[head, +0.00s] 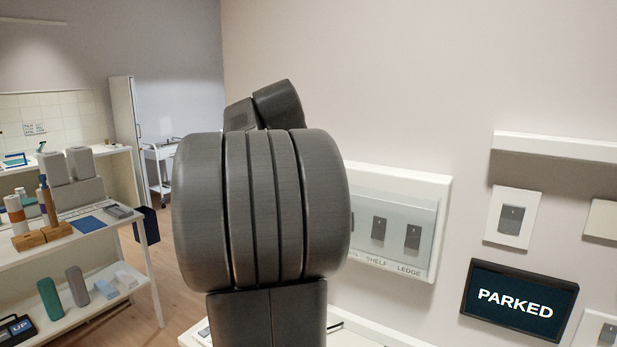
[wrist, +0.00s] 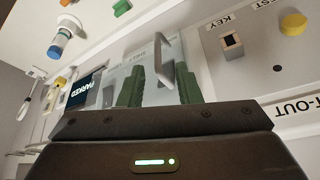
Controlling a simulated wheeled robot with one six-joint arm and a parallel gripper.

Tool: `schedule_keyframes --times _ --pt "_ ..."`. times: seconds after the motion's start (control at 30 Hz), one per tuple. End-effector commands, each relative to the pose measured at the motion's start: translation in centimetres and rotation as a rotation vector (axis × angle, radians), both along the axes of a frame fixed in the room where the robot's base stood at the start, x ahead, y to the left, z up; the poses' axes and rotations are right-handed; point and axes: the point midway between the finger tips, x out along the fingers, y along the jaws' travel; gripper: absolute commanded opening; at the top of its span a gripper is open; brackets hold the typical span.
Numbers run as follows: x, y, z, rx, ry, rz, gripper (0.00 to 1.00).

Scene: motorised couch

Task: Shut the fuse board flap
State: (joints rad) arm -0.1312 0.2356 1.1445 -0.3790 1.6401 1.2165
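The fuse board (head: 444,205) is a white box on the wall, right of my arm in the head view. Its clear flap (head: 412,212) shows in front of dark switches, with "SHELF" and "LEDGE" lettered below. My arm hides the board's left part. The wrist view shows the clear flap (wrist: 112,75) with a pale bar handle (wrist: 164,58). I cannot tell how far the flap stands from the board. My gripper (wrist: 159,78) has two green fingers spread apart, with the handle beyond and roughly between their tips. Contact cannot be told.
A "PARKED" screen (head: 520,297) and a switch plate (head: 512,217) are right of the board, under a white ledge (head: 560,147). In the wrist view, a panel with a key switch (wrist: 232,41) and yellow knob (wrist: 293,23) is close on the right. Shelves (head: 75,245) stand left.

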Motion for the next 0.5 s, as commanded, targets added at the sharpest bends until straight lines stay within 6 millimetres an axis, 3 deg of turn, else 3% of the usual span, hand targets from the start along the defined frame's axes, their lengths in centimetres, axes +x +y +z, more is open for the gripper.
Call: schedule_keyframes --times 0.2,0.5 --pt "-0.6 1.7 4.2 0.001 -0.003 0.002 0.31" --pt "-1.0 2.4 6.1 0.000 0.000 0.000 0.31"
